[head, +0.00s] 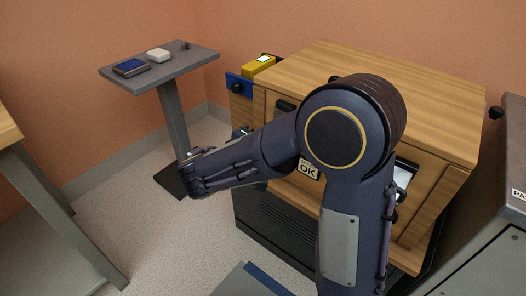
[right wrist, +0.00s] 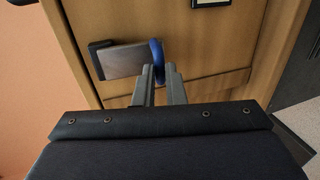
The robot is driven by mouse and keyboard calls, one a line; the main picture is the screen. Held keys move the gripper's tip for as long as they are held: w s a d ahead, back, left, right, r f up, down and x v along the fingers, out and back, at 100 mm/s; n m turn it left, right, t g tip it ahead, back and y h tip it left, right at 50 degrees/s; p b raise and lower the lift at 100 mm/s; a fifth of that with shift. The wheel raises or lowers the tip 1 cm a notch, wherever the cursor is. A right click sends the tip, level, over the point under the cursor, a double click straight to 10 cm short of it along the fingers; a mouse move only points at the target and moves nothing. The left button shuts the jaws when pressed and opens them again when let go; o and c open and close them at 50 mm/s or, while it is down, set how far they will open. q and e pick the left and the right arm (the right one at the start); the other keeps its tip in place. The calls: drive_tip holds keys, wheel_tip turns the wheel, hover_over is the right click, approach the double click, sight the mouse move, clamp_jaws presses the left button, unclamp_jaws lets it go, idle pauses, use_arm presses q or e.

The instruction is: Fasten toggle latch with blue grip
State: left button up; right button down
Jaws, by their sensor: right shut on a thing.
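The toggle latch shows in the right wrist view as a flat grey-brown lever (right wrist: 126,61) with a dark block at its left end, against a wooden face. Its blue grip (right wrist: 157,52) is a rounded loop at the lever's right end. My right gripper (right wrist: 159,75) is shut on the blue grip, with one finger on each side of it. In the head view my right arm crosses in front of the wooden cabinet, and I cannot make out the latch or the fingertips there. My left gripper is not in view.
The wooden cabinet (head: 410,105) has a yellow device (head: 258,66) at its back left and an OK label (head: 308,169) on its front. A grey stand (head: 190,62) holds small items at the left. A grey cabinet (head: 495,200) stands close at the right. Floor is open at the left.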

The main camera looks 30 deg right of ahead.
drive_tip(key=shift+w+d+f+h+b, duration=0.15)
drive_tip(key=shift+f+h+b, duration=0.15)
drive_tip(key=shift+h+b, duration=0.2)
drive_tip(key=c, duration=1.5)
unclamp_jaws()
drive_tip(key=p+v, duration=0.2)
drive_tip(key=v, duration=0.6)
drive_tip(key=shift+d, duration=0.1)
